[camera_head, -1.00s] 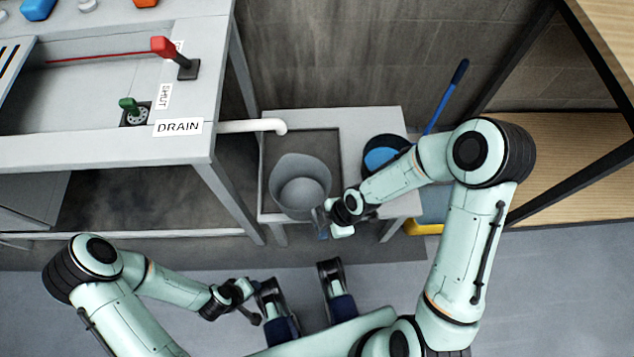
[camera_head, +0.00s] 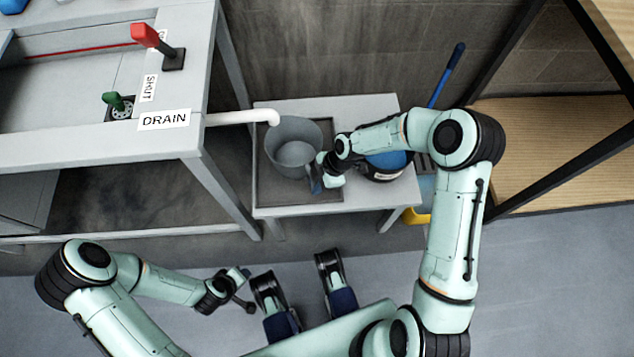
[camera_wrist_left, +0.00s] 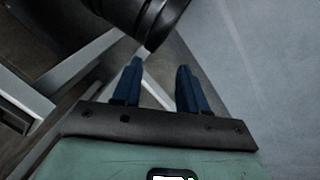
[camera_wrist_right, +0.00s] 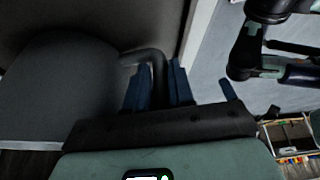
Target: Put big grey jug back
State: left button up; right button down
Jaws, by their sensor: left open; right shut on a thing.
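The big grey jug (camera_head: 283,158) is upright and looks empty inside. It is over the recessed basin (camera_head: 300,198) of the low grey stand, with its rim by the end of the white drain pipe (camera_head: 245,118). I cannot tell whether its base touches the basin. My right gripper (camera_head: 316,178) is shut on the jug's handle, at its near right side. In the right wrist view the fingers (camera_wrist_right: 158,78) close around the dark handle (camera_wrist_right: 151,58) beside the jug wall (camera_wrist_right: 60,95). My left gripper (camera_head: 248,288) is open and empty, low over the floor.
A black bucket (camera_head: 383,176) with blue inside is on the stand right of the jug, partly behind my right arm. A blue-handled tool (camera_head: 447,75) leans at the wall. The sink bench (camera_head: 100,150) with red and green handles is left; a wooden shelf (camera_head: 545,125) is right.

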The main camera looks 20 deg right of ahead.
pick_arm(q)
jog(key=shift+w, duration=0.1)
pick_arm(e)
jog(key=c, duration=1)
grip_release()
pick_arm(q)
jog(key=s+d+r+g+p, duration=0.1)
jog(key=s+d+r+p, duration=0.1)
jog(key=s+r+p, duration=0.1)
jog(key=shift+s+d+r+g+h, duration=0.3)
jog(key=shift+s+d+r+h, duration=0.15)
jog(key=shift+s, duration=0.8)
pick_arm(e)
jog(key=v, duration=1.2)
jog(key=shift+r, duration=0.15)
pick_arm(q)
jog(key=shift+a+r, duration=0.1)
pick_arm(e)
jog(key=shift+s+a, duration=0.1)
